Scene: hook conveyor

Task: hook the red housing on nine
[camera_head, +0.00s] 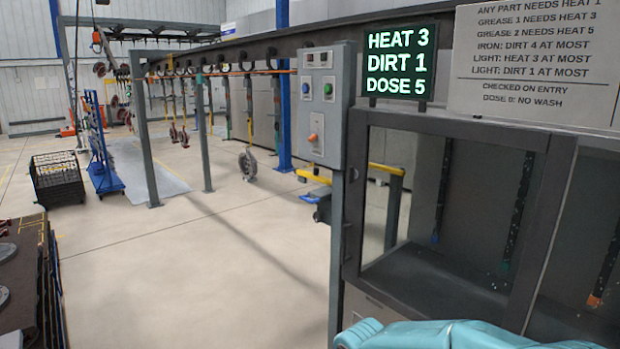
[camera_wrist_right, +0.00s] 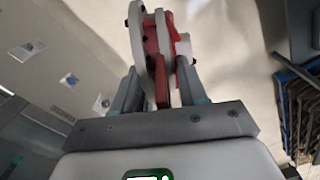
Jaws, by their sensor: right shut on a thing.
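In the right wrist view my right gripper (camera_wrist_right: 157,92) is shut on the red housing (camera_wrist_right: 152,62), a part with red faces and pale grey round flanges. It stands up between the two fingers, clear of the floor behind. The head view does not show the housing or either gripper. Hooks hang from the overhead conveyor (camera_head: 270,45) in the head view. Several dark hangers with coloured tips, such as a blue-tipped one (camera_head: 441,205) and an orange-tipped one (camera_head: 603,262), hang in the glazed cabinet (camera_head: 398,120). I cannot make out a number nine on any hook.
A lit display (camera_head: 398,62) reads HEAT 3, DIRT 1, DOSE 5, beside a rules sign (camera_head: 540,60). A control box (camera_head: 325,105) stands on a post left of the cabinet. A black crate (camera_head: 57,180) and blue trolley (camera_head: 104,165) stand far left. The middle floor is clear.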

